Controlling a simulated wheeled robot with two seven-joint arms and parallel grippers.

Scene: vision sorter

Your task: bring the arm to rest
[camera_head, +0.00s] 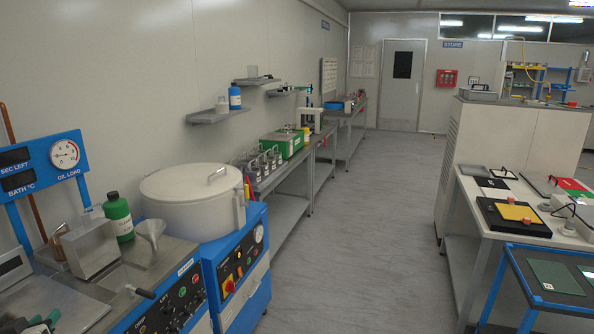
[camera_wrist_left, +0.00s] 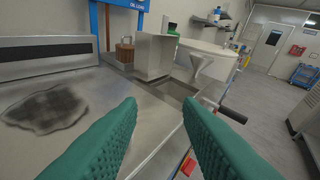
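My left gripper (camera_head: 42,305) shows at the bottom left corner of the head view, partly cut off, over the steel worktop of the blue machine. In the left wrist view its two green ribbed fingers (camera_wrist_left: 162,110) stand wide apart with nothing between them. Bare steel worktop (camera_wrist_left: 155,140) lies beyond and below the fingers. My right gripper is in neither view.
A steel box (camera_head: 90,247), funnel (camera_head: 150,230) and green bottle (camera_head: 118,217) stand near the left gripper. Beyond is a white lidded drum (camera_head: 190,200). A dark patch (camera_wrist_left: 45,108) marks the worktop. The middle floor (camera_head: 345,230) is clear; tables stand right.

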